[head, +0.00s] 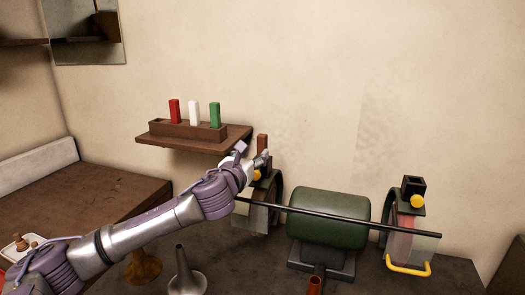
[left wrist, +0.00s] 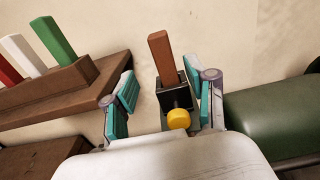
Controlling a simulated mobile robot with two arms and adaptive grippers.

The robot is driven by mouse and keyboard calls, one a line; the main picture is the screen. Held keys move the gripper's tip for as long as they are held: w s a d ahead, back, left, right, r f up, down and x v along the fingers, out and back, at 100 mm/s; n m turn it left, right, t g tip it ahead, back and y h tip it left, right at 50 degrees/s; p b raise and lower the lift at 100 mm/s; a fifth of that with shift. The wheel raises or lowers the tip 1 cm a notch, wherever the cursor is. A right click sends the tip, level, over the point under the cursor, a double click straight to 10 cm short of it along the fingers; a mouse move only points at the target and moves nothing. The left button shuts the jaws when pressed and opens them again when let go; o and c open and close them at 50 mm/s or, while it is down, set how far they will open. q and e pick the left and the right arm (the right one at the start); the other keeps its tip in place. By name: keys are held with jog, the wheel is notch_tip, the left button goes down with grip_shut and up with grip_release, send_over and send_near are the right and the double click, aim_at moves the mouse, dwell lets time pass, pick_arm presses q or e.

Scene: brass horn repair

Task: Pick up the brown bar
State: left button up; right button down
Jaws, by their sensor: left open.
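The brown bar (left wrist: 161,58) stands upright in a black square socket (left wrist: 172,97) with a yellow knob (left wrist: 178,119) in front. In the head view the brown bar (head: 262,142) shows just past my left gripper (head: 254,154), which hides its lower part. My left gripper (left wrist: 163,97) is open in the left wrist view. One finger is on each side of the bar and socket, with gaps on both sides, and no contact shows. My right gripper is not in view.
A wall shelf (head: 150,137) on the left carries a wooden rack (head: 176,129) of red, white and green bars. A green motor housing (head: 327,217) with a long dark shaft stands right of the bar. Another black socket (head: 413,186) stands empty at the right.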

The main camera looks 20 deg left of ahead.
aim_at(261, 150)
pick_arm(q)
jog(key=shift+w, duration=0.75)
jog(key=shift+w+d+p, duration=0.15)
jog(key=shift+w+p, duration=0.3)
jog(key=shift+w, duration=0.05)
jog(key=w, duration=0.1)
jog(key=w+p, duration=0.1)
jog(key=w, duration=0.1)
jog(key=w+f, duration=0.1)
jog(key=shift+w+d, duration=0.2)
jog(key=shift+d, duration=0.05)
jog(key=shift+s+r, duration=0.1)
jog(key=shift+c, duration=0.6)
grip_shut()
